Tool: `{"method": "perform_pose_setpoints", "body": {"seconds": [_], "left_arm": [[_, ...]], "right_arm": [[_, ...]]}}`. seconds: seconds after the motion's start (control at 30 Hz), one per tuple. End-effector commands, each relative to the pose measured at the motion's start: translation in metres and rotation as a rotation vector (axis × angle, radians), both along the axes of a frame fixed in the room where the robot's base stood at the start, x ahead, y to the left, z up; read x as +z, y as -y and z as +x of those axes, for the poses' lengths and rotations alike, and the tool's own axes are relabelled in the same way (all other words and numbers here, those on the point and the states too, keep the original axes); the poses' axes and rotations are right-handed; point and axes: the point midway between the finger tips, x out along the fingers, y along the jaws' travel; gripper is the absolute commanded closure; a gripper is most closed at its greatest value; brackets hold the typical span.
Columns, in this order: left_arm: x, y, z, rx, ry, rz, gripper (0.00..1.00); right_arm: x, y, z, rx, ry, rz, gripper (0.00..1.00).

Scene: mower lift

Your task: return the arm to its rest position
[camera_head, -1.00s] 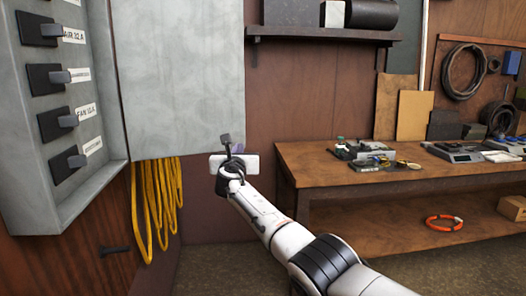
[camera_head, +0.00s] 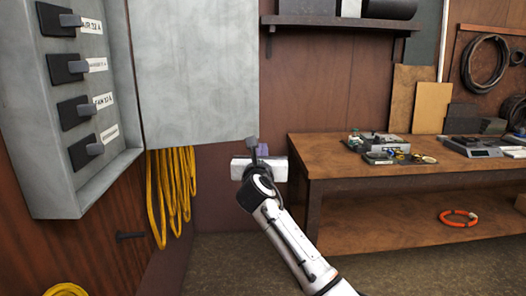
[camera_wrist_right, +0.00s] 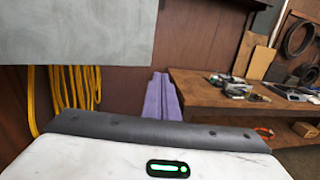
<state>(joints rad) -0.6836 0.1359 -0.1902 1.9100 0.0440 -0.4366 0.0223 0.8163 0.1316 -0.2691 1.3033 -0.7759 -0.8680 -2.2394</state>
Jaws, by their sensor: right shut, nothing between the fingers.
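My right gripper (camera_head: 268,144) is in the middle of the head view, in front of the bench's left end and below the grey cabinet door. Its purple fingers show in the right wrist view (camera_wrist_right: 161,92), lying side by side and shut, with nothing between them. My white right arm rises from the bottom of the head view. In that view the gripper's white body and dark wrist partly hide the fingers. My left gripper is not in view.
A grey switch cabinet (camera_head: 128,171) with several dark switches is at the left, its door (camera_head: 200,75) open. Yellow cable (camera_head: 172,195) hangs beneath. A wooden bench (camera_head: 340,160) with tools stands right, a wall shelf (camera_head: 340,22) above. Floor is clear in front of the bench.

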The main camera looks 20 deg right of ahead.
Motion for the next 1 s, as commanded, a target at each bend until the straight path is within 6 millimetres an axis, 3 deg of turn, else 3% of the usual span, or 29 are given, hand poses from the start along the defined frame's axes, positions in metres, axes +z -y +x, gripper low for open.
{"method": "perform_pose_setpoints", "body": {"seconds": [0.27,0.37,0.47,0.67,0.8,0.87,1.0], "left_arm": [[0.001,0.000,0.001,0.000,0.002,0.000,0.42],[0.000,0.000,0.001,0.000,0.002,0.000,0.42],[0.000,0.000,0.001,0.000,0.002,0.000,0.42],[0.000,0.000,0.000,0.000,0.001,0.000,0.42],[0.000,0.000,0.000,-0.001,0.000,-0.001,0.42],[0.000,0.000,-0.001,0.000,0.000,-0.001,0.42],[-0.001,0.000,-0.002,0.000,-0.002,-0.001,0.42]], "right_arm": [[-0.003,-0.002,-0.006,0.003,-0.002,0.008,1.00],[-0.026,-0.006,-0.009,0.021,-0.001,0.069,1.00],[-0.076,-0.017,-0.019,0.059,0.001,0.227,1.00],[-0.213,-0.051,-0.072,0.099,0.008,0.749,1.00],[-0.299,-0.077,-0.131,0.045,0.011,1.164,1.00],[-0.332,-0.088,-0.162,-0.006,0.015,1.346,1.00],[-0.398,-0.112,-0.243,-0.192,0.041,1.779,1.00]]}}
